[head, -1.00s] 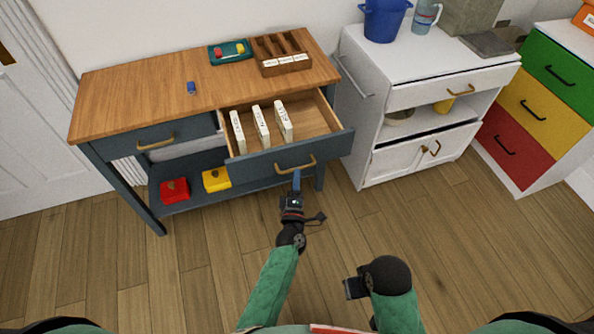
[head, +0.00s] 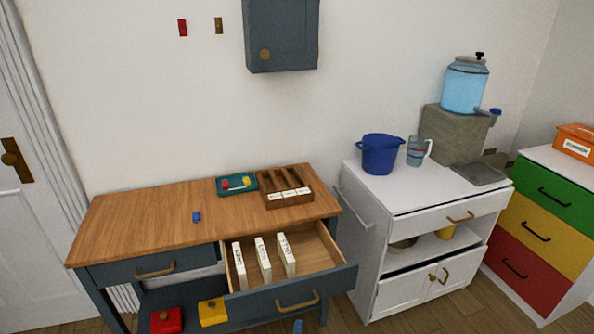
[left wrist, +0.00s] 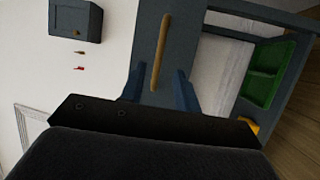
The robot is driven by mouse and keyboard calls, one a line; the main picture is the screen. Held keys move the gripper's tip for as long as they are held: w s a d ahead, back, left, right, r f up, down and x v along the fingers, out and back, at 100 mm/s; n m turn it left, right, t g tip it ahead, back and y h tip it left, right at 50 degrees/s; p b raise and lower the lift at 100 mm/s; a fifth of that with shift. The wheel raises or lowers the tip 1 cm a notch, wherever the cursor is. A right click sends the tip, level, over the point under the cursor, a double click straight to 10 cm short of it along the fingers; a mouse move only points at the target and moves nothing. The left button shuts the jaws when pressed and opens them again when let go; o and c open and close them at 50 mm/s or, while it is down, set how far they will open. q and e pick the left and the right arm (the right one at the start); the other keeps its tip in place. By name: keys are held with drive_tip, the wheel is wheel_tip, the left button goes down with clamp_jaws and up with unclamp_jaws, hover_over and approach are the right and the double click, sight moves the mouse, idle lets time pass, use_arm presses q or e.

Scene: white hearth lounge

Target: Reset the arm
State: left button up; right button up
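My left gripper (left wrist: 160,92) is open in the left wrist view, its two blue fingers apart with nothing gripped. A brass bar handle (left wrist: 161,50) on a dark drawer front lies beyond and between the fingers in the picture; I see no contact. In the head view only a blue tip of the left gripper (head: 297,326) shows at the bottom edge, below the handle (head: 297,301) of the pulled-out drawer (head: 335,279). The rest of the left arm is out of frame there. My right gripper is in neither current view.
The open drawer holds three white labelled boxes (head: 263,258) and juts from the wooden-topped desk (head: 140,222). A white cabinet (head: 370,200) with a blue bucket (head: 380,155) stands to the right. A dark wall cabinet (head: 282,35) hangs above.

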use_arm(q)
drive_tip(key=s+d+f+m+g+h, duration=0.4)
drive_tip(key=s+d+m+g+h, duration=0.3)
drive_tip(key=m+g, duration=0.65)
drive_tip(key=s+a+r+m+g+y, duration=0.3)
drive_tip(key=s+a+y, duration=0.4)
drive_tip(key=s+a, duration=1.4)
drive_tip(key=shift+s+a+r+m+g+y, duration=0.2)
drive_tip(key=shift+s+a+m+g+y, duration=0.1)
drive_tip(key=shift+a+m+g, duration=0.6)
drive_tip(key=shift+a, duration=0.15)
